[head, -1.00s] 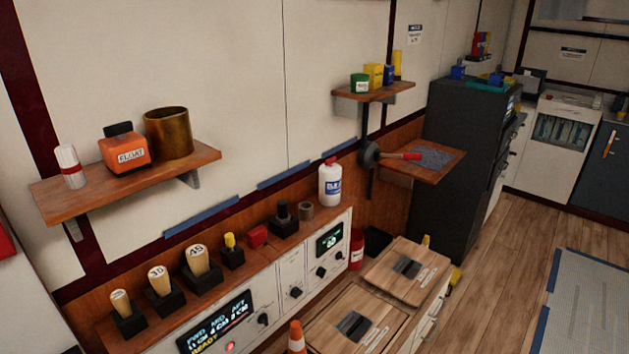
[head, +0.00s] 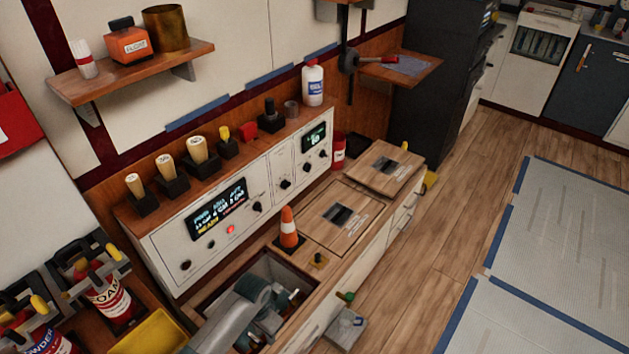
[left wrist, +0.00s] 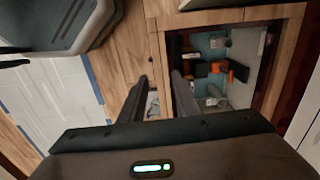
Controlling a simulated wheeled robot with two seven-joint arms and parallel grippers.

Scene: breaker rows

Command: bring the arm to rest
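My left arm (head: 232,318) enters at the bottom of the head view. Its grey links and wrist are over the open bin (head: 215,290) in the wooden bench top, covering much of its inside. In the left wrist view my left gripper (left wrist: 159,82) has its two dark fingers apart, with nothing held between them. Beyond the fingers lie the wooden bench edge and, to the right, an open compartment (left wrist: 262,100) with orange and dark items inside. The fingertips are hard to make out in the head view. My right gripper is not in view.
An orange-white cone (head: 288,228) stands beside the bin, near two wooden lids (head: 345,215). A control panel (head: 160,250) runs behind. Red extinguisher-like bottles (head: 110,297) and a yellow tray (head: 150,335) are at lower left.

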